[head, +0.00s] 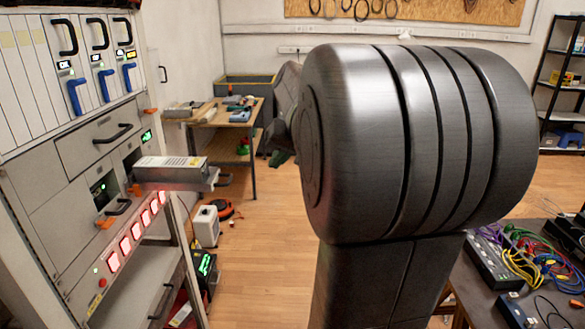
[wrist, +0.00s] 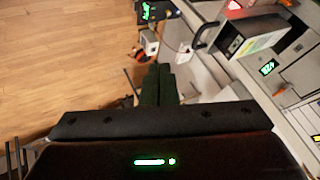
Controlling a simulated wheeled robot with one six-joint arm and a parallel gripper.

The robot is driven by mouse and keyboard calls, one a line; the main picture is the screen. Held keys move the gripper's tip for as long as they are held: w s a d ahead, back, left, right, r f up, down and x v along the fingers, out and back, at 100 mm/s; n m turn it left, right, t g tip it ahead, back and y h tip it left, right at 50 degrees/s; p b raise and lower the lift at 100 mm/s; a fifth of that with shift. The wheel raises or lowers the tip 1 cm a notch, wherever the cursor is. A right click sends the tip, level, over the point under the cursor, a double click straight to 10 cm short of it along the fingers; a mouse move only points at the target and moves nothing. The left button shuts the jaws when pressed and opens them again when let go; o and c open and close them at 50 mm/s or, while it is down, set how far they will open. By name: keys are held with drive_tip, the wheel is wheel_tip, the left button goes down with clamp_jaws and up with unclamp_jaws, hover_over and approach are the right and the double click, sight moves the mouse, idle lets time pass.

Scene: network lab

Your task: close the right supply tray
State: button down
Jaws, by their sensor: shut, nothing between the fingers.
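The right supply tray (head: 172,170) is a grey metal box with a label on top, pulled far out of the rack toward the right. Its dark handle (head: 224,179) is at the outer end. In the wrist view the tray (wrist: 255,38) is at the upper right, with its handle (wrist: 206,38) facing left. My gripper (wrist: 160,84) has its dark green fingers shut together and empty, below and left of the handle and apart from it. My arm fills the middle of the head view; the green fingertips (head: 280,157) show small beside it.
A workbench (head: 215,115) stands behind. A white box (head: 205,227) is on the floor. A cable table (head: 500,265) is at right.

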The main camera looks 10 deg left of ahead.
drive_tip(key=w+a+f+p, duration=0.1)
drive_tip(key=a+f+p, duration=0.2)
drive_tip(key=a+f, duration=0.3)
drive_tip(key=a, duration=0.4)
drive_tip(key=shift+w+a+f, duration=0.2)
drive_tip(key=shift+w+f, duration=0.1)
